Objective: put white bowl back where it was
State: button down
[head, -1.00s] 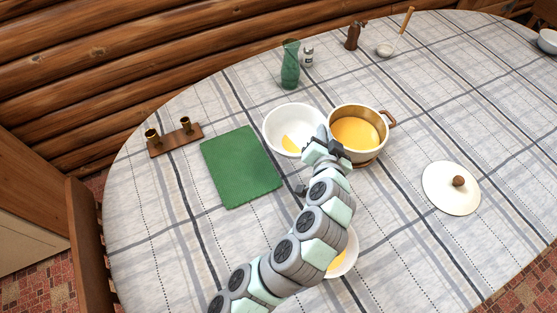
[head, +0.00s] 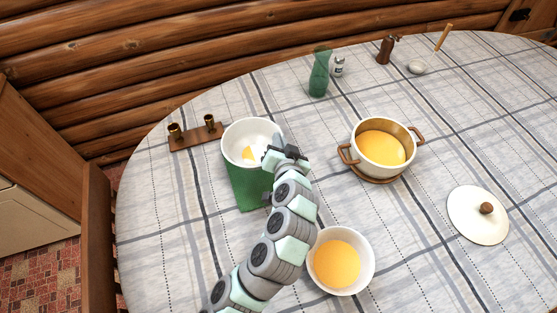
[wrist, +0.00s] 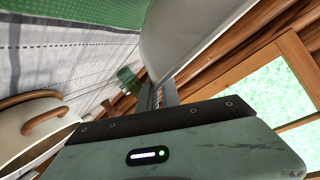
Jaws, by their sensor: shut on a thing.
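The white bowl (head: 240,132) is over the far part of the green placemat (head: 246,189), with a small patch of yellow inside. My gripper (head: 272,153) is shut on its right rim. In the wrist view the bowl (wrist: 185,40) fills the top centre, close to the gripper (wrist: 158,95), and looks tilted. It appears held above the mat, though the exact height is hard to tell. The bowl hides the far part of the mat.
A pot (head: 385,150) of yellow soup stands to the right on a trivet. A second white bowl (head: 341,261) with yellow soup sits nearer. A candle holder (head: 195,133) is left of the held bowl. A green vase (head: 319,73) stands behind; a lid (head: 478,215) lies far right.

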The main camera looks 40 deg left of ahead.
notch_tip(320, 180, down, 8)
jog(key=shift+f+b, duration=0.15)
jog(key=shift+b, duration=0.7)
jog(key=c, duration=1.6)
grip_release()
jog(key=shift+o, duration=0.2)
jog(key=p+v, duration=0.1)
jog(key=v, duration=1.1)
jog(key=shift+p, duration=0.3)
